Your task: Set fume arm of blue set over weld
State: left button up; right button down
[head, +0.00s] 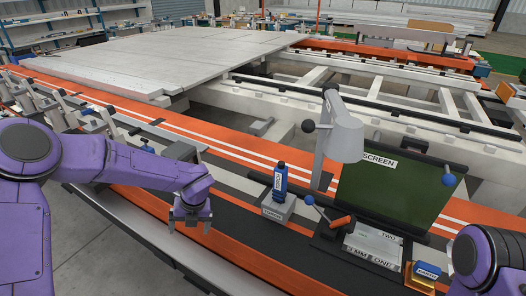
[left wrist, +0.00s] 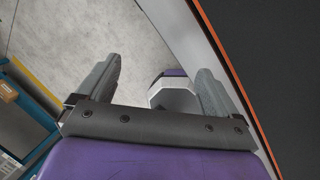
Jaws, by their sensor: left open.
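The fume arm (head: 342,138) is a grey post with a wide hood and a black ball knob (head: 308,126). It stands at the left edge of the green screen (head: 390,196), with its hood overlapping the screen's top left corner. A blue bottle-like tool (head: 280,181) stands upright on a grey block (head: 278,207) to its left. I cannot tell where the weld is. My left gripper (head: 190,216) is open and empty over the bench's front edge, left of the block; its spread fingers show in the left wrist view (left wrist: 155,78). My right gripper is out of view.
A lever with a blue ball (head: 309,200) and an orange grip (head: 341,221) sit before the screen. A blue and yellow item (head: 427,270) is at front right. Clamps (head: 90,120) line the left edge.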

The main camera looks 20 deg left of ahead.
pick_arm(q)
jog(key=s+a+f+m+t+y, duration=0.1)
jog(key=s+f+m+t+y, duration=0.25)
jog(key=s+f+m, duration=1.45)
jog(key=s+d+m+h, duration=0.3)
jog(key=s+m, duration=0.5)
jog(key=m, duration=0.8)
jog(key=shift+s+d+m, duration=0.25)
jog(key=shift+d+m, duration=0.15)
jog(key=shift+d, duration=0.5)
